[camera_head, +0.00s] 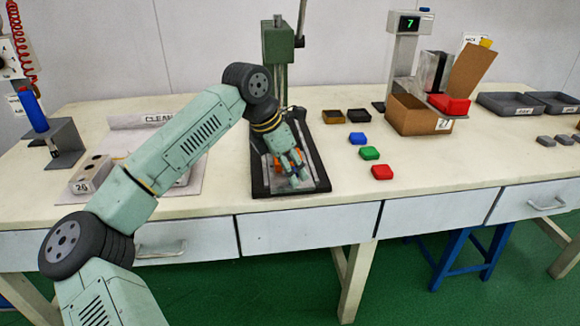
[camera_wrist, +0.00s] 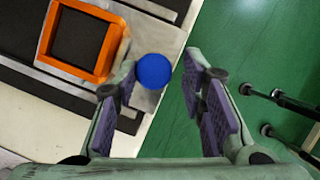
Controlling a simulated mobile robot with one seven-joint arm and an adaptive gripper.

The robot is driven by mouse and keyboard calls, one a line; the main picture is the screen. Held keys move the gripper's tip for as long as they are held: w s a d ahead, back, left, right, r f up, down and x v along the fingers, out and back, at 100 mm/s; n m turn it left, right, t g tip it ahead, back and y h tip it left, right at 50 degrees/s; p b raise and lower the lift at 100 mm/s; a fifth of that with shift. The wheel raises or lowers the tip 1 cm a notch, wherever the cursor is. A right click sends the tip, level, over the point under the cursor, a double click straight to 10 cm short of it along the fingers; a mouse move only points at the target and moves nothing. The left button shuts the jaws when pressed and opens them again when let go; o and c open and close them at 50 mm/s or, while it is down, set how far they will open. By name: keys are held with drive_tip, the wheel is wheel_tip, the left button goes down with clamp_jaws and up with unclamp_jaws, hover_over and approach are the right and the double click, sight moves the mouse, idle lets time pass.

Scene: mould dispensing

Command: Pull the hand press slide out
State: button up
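The hand press, with its green head (camera_head: 278,45) on a post, stands at the middle of the bench on a black base (camera_head: 321,178). Its metal slide plate (camera_wrist: 151,97) carries an orange square frame (camera_wrist: 112,45) with a dark inside. A round blue knob (camera_wrist: 153,71) sits at the plate's front end. My gripper (camera_head: 297,178) is low over the front of the press, pointing down. In the wrist view my gripper (camera_wrist: 162,80) is open, with the knob between its fingertips, closer to the left finger. Contact with the knob cannot be told.
A cardboard box (camera_head: 407,118) and a scale display (camera_head: 409,23) stand farther right. The bench's front edge is close to my gripper.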

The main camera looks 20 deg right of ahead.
drive_tip(key=shift+o, duration=1.2)
drive_tip(key=shift+r, duration=0.2)
drive_tip(key=v, duration=1.1)
drive_tip(key=shift+a+r, duration=0.2)
drive_tip(key=shift+r, duration=0.1)
